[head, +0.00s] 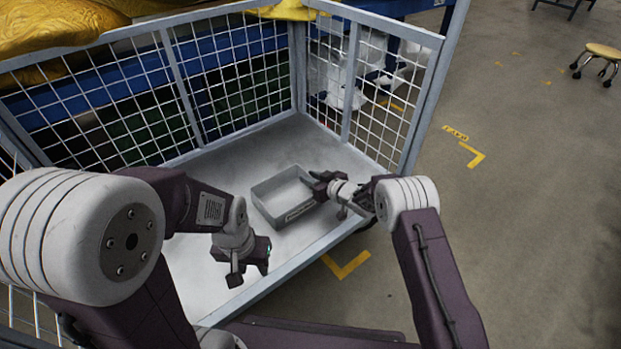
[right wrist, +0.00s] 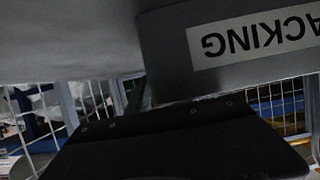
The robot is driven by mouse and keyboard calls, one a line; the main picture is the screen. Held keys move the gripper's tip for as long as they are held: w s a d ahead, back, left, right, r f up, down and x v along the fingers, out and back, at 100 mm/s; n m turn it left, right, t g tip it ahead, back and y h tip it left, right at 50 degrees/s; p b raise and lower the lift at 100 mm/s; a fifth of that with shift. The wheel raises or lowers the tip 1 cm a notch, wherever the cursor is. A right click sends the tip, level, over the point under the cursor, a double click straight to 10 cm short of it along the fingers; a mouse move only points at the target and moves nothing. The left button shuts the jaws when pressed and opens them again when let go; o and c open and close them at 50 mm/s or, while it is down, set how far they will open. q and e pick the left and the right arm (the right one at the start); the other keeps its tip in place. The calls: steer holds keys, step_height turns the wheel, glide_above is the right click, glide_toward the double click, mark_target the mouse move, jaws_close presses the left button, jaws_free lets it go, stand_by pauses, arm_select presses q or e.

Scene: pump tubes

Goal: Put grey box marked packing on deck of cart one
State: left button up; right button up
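The grey box (head: 267,201) is an open, shallow tray that rests on the pale deck (head: 195,277) of the mesh-sided cart, near its open front edge. Its white label reads as part of PACKING, upside down, in the right wrist view (right wrist: 250,38). My right gripper (head: 318,184) is at the box's right end, its fingers at or just over the wall. Whether they close on the wall is hidden. My left gripper (head: 248,275) hangs above the deck, left of and nearer than the box, with its fingers apart and nothing between them.
Wire mesh walls (head: 225,75) enclose the cart's left, back and right sides. Yellow bags (head: 45,25) lie behind it. A stool (head: 600,52) stands far right on open floor with yellow markings. The deck around the box is bare.

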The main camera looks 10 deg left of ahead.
steer(key=shift+r, duration=0.2)
steer(key=p+v, duration=0.4)
steer(key=v, duration=0.2)
steer(key=shift+r+p, duration=0.25)
steer(key=shift+p, duration=0.1)
steer(key=shift+s+d+r, duration=0.25)
steer(key=shift+s+d, duration=0.85)
steer(key=shift+d, duration=0.1)
steer(key=b+v, duration=0.2)
steer(key=b, duration=0.2)
steer(key=shift+s+d+r, duration=0.15)
steer(key=shift+s, duration=0.05)
